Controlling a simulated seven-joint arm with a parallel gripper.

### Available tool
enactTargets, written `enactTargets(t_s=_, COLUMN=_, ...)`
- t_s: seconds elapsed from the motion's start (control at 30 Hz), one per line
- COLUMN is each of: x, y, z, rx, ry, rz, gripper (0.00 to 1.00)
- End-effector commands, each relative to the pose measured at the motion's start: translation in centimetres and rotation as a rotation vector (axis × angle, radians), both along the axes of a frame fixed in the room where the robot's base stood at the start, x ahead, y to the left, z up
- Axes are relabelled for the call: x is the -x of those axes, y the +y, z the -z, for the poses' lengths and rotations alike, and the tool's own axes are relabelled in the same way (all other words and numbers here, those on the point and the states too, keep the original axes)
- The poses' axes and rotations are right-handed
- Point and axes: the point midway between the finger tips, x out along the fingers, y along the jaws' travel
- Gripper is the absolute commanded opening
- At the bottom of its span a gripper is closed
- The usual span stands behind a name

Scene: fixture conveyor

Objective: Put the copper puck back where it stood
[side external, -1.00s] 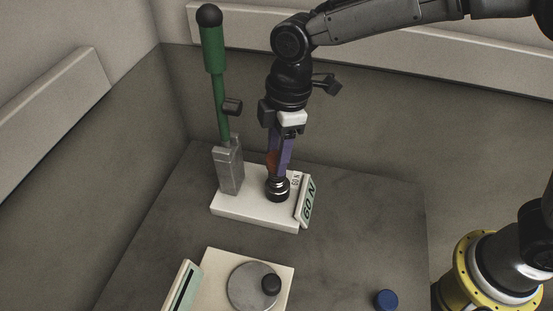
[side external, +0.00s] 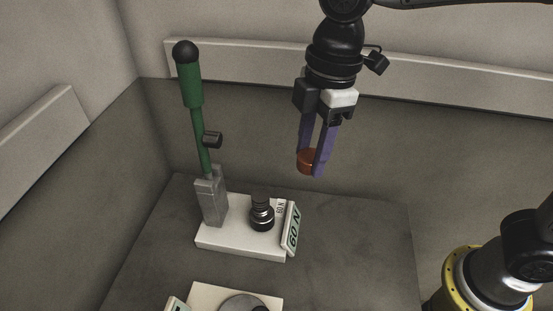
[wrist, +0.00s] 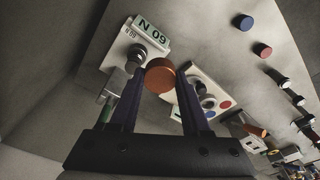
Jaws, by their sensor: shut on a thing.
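My gripper (side external: 309,168) is shut on the copper puck (side external: 304,160), a short orange-brown cylinder, and holds it in the air. In the wrist view the puck (wrist: 160,75) sits between the two purple fingers. The puck is above and to the right of the press fixture in the side view, clear of it. The fixture has a white base (side external: 232,240), a dark round post (side external: 262,216) with nothing on top, and a green lever (side external: 192,90) standing up. I cannot tell which spot the puck stood on.
A pale plate (side external: 205,292) with a round grey disc (side external: 243,303) is in front. The wrist view shows a blue puck (wrist: 243,22) and a red puck (wrist: 262,50) on the table. The table right of the fixture is bare.

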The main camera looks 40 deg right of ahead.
Motion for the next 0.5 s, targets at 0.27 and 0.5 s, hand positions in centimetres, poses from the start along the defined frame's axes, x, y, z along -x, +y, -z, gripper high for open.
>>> enactTargets(t_s=0.27, x=3.4, y=-2.5, z=-1.9, rx=-0.001, ry=-0.001, rz=0.000, gripper=0.00)
enactTargets(t_s=0.5, x=3.1, y=-2.3, z=-0.8, rx=0.004, ry=0.006, rz=-0.024, gripper=0.00)
